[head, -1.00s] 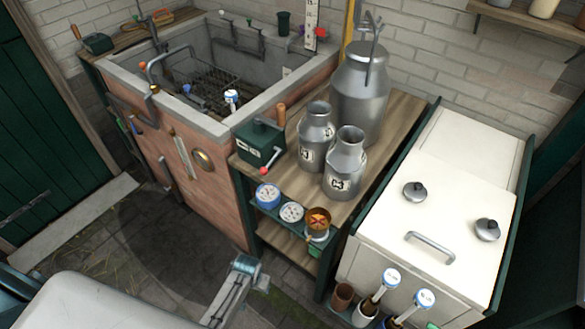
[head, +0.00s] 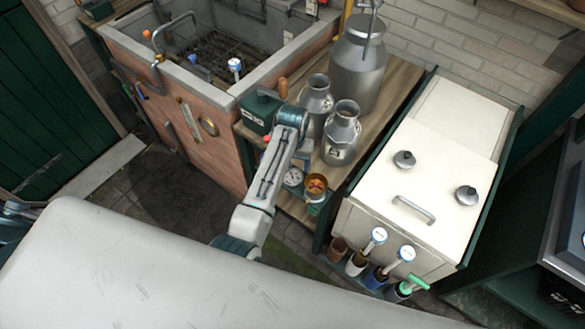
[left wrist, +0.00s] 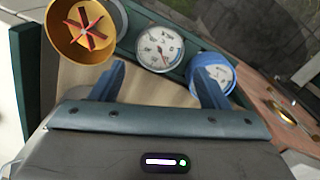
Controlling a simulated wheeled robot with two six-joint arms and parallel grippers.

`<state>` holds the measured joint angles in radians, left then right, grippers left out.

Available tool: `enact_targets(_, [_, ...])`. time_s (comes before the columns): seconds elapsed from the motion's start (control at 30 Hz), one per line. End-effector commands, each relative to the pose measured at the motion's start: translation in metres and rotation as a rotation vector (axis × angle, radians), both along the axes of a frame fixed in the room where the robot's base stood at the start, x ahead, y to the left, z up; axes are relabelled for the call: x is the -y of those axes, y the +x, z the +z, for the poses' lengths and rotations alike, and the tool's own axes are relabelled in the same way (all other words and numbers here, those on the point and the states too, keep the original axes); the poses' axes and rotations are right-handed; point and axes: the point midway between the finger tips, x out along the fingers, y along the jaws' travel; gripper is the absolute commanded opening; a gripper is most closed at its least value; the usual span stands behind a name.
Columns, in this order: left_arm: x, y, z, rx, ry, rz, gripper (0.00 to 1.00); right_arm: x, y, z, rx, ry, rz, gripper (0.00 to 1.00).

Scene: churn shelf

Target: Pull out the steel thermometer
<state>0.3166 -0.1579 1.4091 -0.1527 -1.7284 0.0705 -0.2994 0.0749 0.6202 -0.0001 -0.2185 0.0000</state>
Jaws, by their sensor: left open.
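In the head view the steel dial (head: 293,177) shows just right of my left arm, beside the copper cup (head: 316,185); the blue dial is hidden there by the arm. My left gripper (left wrist: 160,78) is open and empty. Its fingers point at the rack, one on each side of the steel dial in the picture, and no contact shows. In the head view its fingertips are hidden. My right gripper is not in view.
Two small milk cans (head: 341,134) and a large can (head: 357,68) stand on the wooden bench behind the rack. A green box (head: 258,111) is close to my left arm. A white chest (head: 425,170) stands right, with several upright tools in front. A brick sink (head: 190,115) is left.

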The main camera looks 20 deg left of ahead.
Motion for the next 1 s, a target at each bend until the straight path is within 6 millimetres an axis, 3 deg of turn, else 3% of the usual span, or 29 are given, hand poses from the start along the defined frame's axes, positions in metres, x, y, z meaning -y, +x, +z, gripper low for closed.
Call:
enact_targets(0.2, [0.000, -0.001, -0.039, -0.004, 0.000, -0.002, 0.69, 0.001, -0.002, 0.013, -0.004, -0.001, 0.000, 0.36])
enact_targets(0.4, [0.000, 0.000, -0.064, -0.001, 0.000, -0.001, 0.69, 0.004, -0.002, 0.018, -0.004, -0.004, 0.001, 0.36])
enact_targets(0.83, [0.000, 0.000, -0.074, 0.001, -0.001, 0.000, 0.69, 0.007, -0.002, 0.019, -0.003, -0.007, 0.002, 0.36])
enact_targets(1.0, [0.000, 0.000, -0.074, 0.001, -0.001, 0.000, 0.41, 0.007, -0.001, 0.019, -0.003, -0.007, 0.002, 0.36])
